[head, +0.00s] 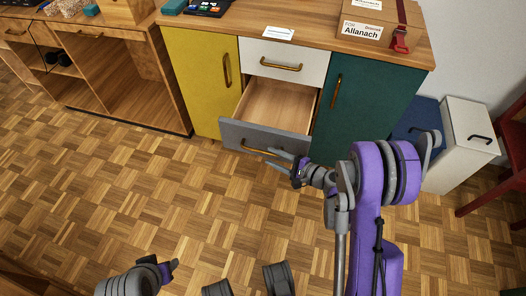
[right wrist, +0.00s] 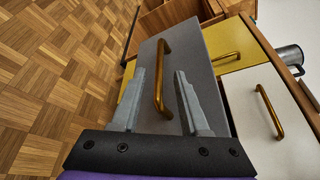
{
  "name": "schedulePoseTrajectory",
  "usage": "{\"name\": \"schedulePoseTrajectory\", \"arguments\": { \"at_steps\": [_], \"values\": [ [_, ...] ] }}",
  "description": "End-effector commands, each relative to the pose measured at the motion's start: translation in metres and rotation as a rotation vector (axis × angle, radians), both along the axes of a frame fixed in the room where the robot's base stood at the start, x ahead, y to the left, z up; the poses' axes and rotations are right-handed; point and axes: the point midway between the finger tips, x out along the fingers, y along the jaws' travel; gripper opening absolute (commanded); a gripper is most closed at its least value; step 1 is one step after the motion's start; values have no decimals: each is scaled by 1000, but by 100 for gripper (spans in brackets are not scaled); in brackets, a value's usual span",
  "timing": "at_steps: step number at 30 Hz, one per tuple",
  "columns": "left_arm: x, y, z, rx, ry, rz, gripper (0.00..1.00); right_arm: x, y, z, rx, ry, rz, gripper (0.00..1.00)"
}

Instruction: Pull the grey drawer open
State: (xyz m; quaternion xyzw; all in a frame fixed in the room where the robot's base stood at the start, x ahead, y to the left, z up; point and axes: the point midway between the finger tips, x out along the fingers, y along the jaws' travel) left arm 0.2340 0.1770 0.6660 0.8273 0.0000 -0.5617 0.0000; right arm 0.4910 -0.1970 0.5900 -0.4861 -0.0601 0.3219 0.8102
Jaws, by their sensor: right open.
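The grey drawer (head: 236,132) stands well out of the cabinet, below a white drawer, and its empty wooden inside shows. Its brass handle (head: 258,151) is on the grey front. My right gripper (head: 277,160) is at the handle's right end in the head view. In the right wrist view its two fingers (right wrist: 157,88) are open and apart, with the brass handle (right wrist: 160,72) between them and the grey front (right wrist: 195,62) behind. I cannot tell whether a finger touches it. My left gripper (head: 167,269) shows only partly at the bottom left; its jaws are unclear.
A yellow door (head: 195,75) is left of the drawer and a dark green door (head: 365,105) right of it. A white bin (head: 465,145) and a red chair (head: 510,160) stand at the right. The parquet floor (head: 130,190) in front is clear.

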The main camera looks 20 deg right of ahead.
Motion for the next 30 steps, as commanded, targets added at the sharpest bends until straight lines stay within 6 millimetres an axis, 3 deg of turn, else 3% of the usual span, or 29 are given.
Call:
{"name": "schedulePoseTrajectory", "arguments": {
  "at_steps": [3, 9, 26, 30],
  "values": [
    [-1, 0, 4, 0, -1, 0, 50, -17, -13, 5, -1, 0, -2, 45],
    [-1, 0, 5, 0, -1, 0, 50, -30, -22, 9, 0, 0, 0, 45],
    [-1, 0, 5, 0, -1, 0, 50, -31, -23, 9, 0, 0, 1, 45],
    [-1, 0, 5, 0, -1, 0, 50, -33, -14, 12, -47, 12, 26, 45]
  ]
}}
